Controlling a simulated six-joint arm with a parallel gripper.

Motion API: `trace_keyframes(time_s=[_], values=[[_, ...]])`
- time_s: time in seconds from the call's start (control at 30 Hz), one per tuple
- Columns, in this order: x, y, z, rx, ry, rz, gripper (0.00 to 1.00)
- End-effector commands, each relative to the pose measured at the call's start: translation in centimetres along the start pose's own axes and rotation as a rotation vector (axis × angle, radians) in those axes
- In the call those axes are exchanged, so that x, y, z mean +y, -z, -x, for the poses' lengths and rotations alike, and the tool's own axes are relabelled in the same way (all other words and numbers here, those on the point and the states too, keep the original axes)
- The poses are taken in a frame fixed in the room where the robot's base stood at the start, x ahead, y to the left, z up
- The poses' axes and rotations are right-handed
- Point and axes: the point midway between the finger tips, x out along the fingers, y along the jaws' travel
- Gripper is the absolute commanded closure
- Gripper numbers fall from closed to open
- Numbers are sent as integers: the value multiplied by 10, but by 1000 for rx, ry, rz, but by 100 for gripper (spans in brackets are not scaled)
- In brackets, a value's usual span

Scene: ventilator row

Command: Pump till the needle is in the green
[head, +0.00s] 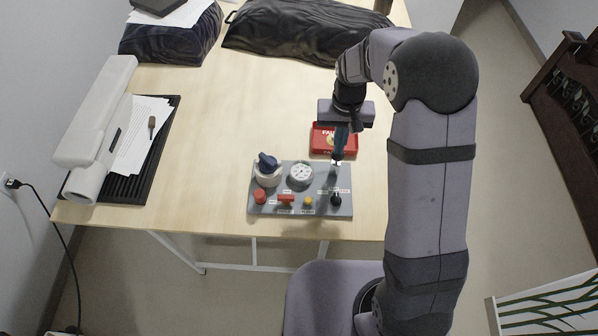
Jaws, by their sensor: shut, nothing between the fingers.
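A grey control panel (319,210) lies near the front edge of the table. A round white gauge (300,173) sits on its upper middle; its needle and any green band are too small to read. My gripper (337,161) is shut and empty, pointing down at the panel's upper right corner, right of the gauge. A small pale part shows at its tips; I cannot tell whether they touch it. A blue knob (267,161) on a white base is left of the gauge. Along the front are a red button (260,195), red lever (286,199), yellow button (308,202) and black knob (336,199).
A red tray (319,150) with a label lies behind the panel, close to my gripper. A white machine (95,115) and a black tray (130,188) with papers are at the left. Black bags (290,35) lie at the back. The table (215,120) is clear between them.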

Motion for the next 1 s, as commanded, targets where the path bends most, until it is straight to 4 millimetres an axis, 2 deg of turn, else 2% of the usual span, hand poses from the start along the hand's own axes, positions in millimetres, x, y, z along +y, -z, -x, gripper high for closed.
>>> trace_keyframes(time_s=[0.63, 1.0], values=[[0, 0, -1, 0, 0, 0, 100], [0, 0, -10, 0, 0, 0, 100]])
